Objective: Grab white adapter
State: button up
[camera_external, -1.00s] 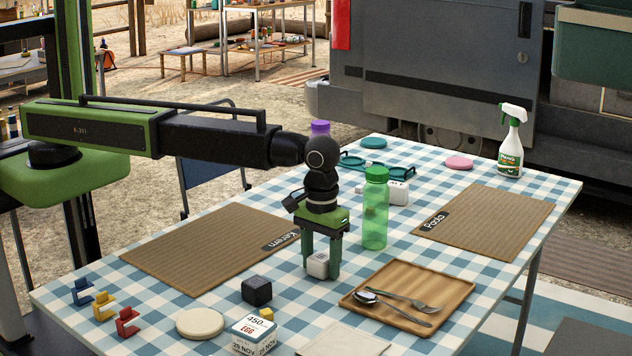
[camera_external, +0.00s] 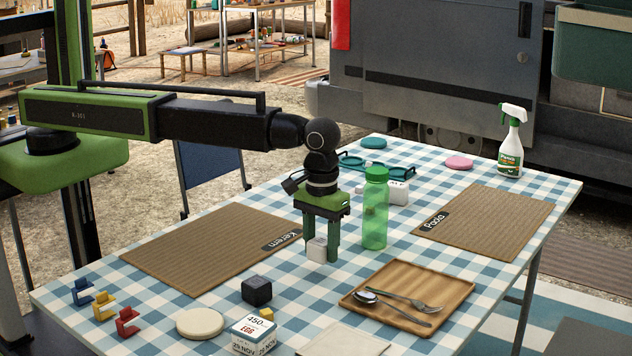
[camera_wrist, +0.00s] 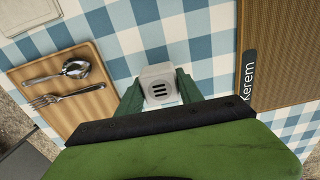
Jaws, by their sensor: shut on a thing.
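The white adapter (camera_external: 317,249) is a small white cube held between the fingers of my gripper (camera_external: 320,251). It hangs a little above the checked tablecloth. In the wrist view the adapter (camera_wrist: 160,86) shows dark slots on its face, and the two green fingertips of my gripper (camera_wrist: 160,90) press on its left and right sides. The fingers hide part of its sides.
A green bottle (camera_external: 375,215) stands close to the right of my gripper. A wooden tray (camera_external: 452,292) with fork and spoon lies to the front right, a dark cube (camera_external: 256,290) to the front left. The Kerem mat (camera_external: 205,250) lies left, flat and bare.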

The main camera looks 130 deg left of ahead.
jog(key=s+d+r+p, duration=0.3)
jog(key=d+r+p, duration=0.2)
jog(key=d, duration=0.6)
jog(key=shift+s+r+p, duration=0.2)
jog(key=shift+r+p, duration=0.2)
jog(key=shift+r, duration=0.75)
